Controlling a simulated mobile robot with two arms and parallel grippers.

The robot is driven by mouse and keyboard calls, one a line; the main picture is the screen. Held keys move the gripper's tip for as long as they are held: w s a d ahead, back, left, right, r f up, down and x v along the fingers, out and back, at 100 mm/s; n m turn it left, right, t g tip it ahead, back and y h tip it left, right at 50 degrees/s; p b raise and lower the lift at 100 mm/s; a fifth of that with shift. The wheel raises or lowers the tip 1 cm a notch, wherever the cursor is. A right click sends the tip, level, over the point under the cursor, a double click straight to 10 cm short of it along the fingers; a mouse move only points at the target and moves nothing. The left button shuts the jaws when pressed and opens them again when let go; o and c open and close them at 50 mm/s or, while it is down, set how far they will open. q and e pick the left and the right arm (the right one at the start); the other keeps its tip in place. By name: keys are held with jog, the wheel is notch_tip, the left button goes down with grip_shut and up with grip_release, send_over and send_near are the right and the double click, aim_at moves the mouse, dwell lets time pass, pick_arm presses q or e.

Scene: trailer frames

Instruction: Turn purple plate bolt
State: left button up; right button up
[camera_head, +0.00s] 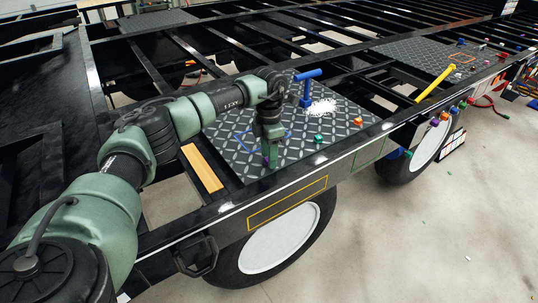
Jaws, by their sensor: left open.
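A small purple bolt (265,161) shows on the grey diamond-tread plate (225,128) on the trailer frame. My left gripper (269,160) points down right over it, its fingertips low at the plate. The gripper is open, and its fingers partly hide the bolt. I cannot tell whether they touch the bolt. My right gripper is not in view.
A green bolt (318,138) and an orange bolt (358,122) are to the right. A wood strip (202,168) lies left. A yellow bar (435,83) lies farther right.

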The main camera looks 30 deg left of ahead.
pick_arm(q)
notch_tip(320, 180, up, 8)
jog(key=shift+f+b, duration=0.2)
jog(key=shift+b, duration=0.35)
